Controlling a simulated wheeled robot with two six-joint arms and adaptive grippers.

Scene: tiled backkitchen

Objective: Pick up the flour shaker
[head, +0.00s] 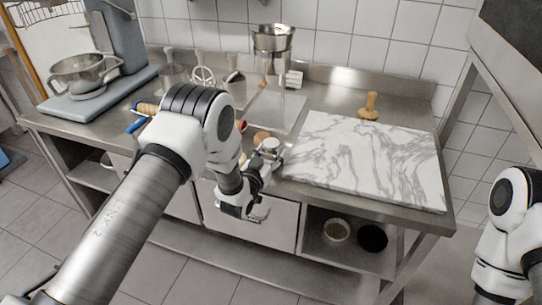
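A small pale, silvery cylinder that looks like the flour shaker (270,144) stands near the front edge of the steel counter, left of the marble board. My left gripper (267,160) is right at it, on its near side, with dark fingers close to its body. The gripper and wrist hide the shaker's lower part. I cannot tell whether the fingers touch it or how far apart they are. My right arm shows at the right edge, but its gripper is out of view.
A white marble board (365,160) covers the counter's right part, with a wooden-handled tool (369,106) behind it. A metal funnel-like vessel (272,45) and several utensils stand at the back. A mixer with a steel bowl (84,73) is at the left. Small items lie behind my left arm.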

